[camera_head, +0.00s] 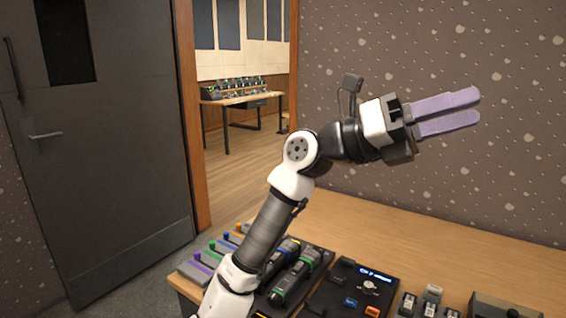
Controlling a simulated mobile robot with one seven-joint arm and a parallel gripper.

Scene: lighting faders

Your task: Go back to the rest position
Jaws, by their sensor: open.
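My gripper (478,108) is raised in the air above the wooden table (450,236), at the right of the head view. Its two long purple fingers point right and slightly up, with a narrow gap between them. Nothing shows between the fingers. The white and dark arm rises from the bottom of the view in front of the table's left part. The arm hides part of the equipment behind it.
On the table are a fader panel with coloured knobs (200,262), a dark panel with a small blue display (350,287) and several small grey blocks (432,293). A dark door (105,150) stands left of an open doorway; another equipment table (245,99) stands beyond.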

